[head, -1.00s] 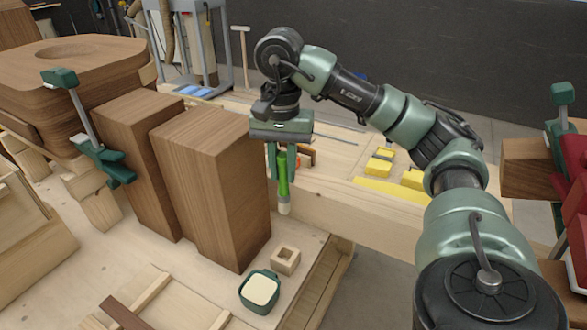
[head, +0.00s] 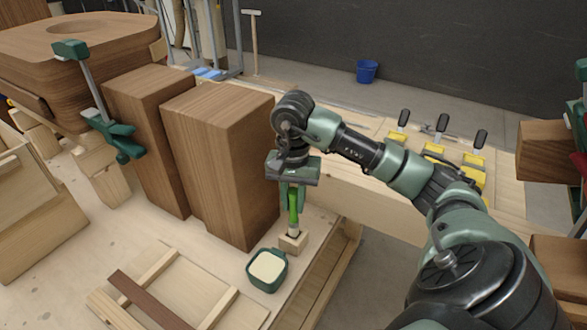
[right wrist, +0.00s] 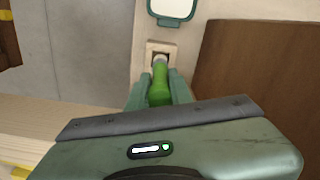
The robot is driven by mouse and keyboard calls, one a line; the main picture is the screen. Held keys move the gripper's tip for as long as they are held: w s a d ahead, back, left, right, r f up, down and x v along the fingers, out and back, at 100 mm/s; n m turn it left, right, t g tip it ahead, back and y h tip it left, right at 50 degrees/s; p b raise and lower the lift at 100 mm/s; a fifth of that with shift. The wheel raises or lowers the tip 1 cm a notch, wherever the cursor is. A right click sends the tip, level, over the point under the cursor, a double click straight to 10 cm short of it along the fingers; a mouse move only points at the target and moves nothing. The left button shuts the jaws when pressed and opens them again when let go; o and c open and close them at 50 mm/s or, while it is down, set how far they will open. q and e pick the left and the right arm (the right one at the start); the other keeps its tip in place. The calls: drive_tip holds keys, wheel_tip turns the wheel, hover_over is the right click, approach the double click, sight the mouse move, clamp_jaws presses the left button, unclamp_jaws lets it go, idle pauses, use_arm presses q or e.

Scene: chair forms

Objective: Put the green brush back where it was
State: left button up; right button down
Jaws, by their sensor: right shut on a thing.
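My right gripper (head: 292,196) is shut on the green brush (head: 294,212), which hangs upright with its handle between the fingers. The brush's lower end meets the top of a small wooden block (head: 292,244) with a square hole. In the right wrist view the green handle (right wrist: 159,84) runs between the fingers to the block (right wrist: 151,48), and its pale end lies over or in the hole. How deep it sits I cannot tell. My left gripper is not in view.
A green cup with pale contents (head: 267,270) stands just in front of the block. A tall brown wooden block (head: 222,165) rises close to the left. The bench edge lies to the right. Yellow-based tools (head: 470,178) lie farther right.

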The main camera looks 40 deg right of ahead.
sight(293, 221)
wheel_tip(293, 221, down, 3)
drive_tip(key=shift+f+p, duration=0.2)
drive_tip(key=shift+p, duration=0.3)
drive_tip(key=shift+f, duration=0.25)
drive_tip(key=shift+f+b, duration=0.1)
drive_tip(key=shift+b, duration=0.2)
drive_tip(key=c, duration=1.3)
unclamp_jaws()
